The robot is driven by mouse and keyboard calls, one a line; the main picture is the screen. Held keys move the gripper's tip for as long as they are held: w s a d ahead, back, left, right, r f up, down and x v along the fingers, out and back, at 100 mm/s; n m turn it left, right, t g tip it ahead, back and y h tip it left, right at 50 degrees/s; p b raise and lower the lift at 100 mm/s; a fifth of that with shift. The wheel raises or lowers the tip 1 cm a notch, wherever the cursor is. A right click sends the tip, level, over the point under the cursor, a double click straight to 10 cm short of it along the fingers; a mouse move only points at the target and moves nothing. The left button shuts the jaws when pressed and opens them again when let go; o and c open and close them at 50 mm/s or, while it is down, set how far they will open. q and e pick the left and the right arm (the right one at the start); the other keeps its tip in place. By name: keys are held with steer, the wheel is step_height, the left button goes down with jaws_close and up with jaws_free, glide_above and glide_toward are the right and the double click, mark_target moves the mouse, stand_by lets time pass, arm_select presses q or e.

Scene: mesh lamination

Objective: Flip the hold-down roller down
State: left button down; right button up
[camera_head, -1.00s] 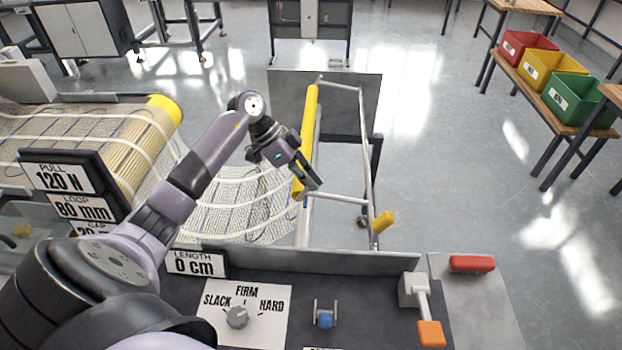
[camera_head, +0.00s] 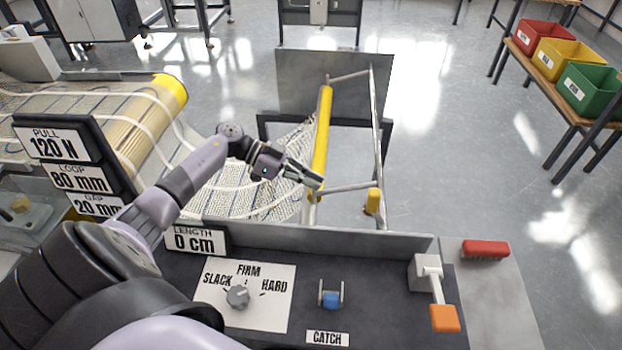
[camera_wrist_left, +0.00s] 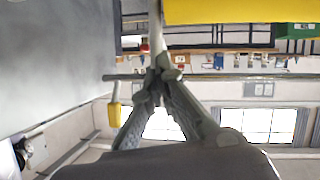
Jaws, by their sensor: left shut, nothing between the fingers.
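The yellow hold-down roller (camera_head: 322,140) runs lengthwise in a grey metal rod frame (camera_head: 377,130) beyond the workbench, above the right side of the mesh (camera_head: 240,195). A cross rod leads from its near end to the right, by a short yellow grip (camera_head: 373,201). My left gripper (camera_head: 320,181) is shut and empty, its fingertips at the roller's near end. I cannot tell whether they touch it. In the left wrist view, the closed fingertips (camera_wrist_left: 155,76) lie by a grey rod, with the yellow roller (camera_wrist_left: 225,12) across the top. My right gripper is out of view.
The near bench has a SLACK/FIRM/HARD dial (camera_head: 237,297), a blue catch (camera_head: 331,299), an orange-tipped lever (camera_head: 444,318) and a red bar (camera_head: 485,248). Setting signs (camera_head: 60,146) stand at left. Coloured bins (camera_head: 590,90) are at the far right, with open floor between.

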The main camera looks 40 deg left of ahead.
arm_select(q)
steer(key=shift+f, duration=0.2)
stand_by(0.4)
step_height(320, 180, up, 10)
stand_by(0.4)
steer(key=shift+r, duration=0.1)
stand_by(0.4)
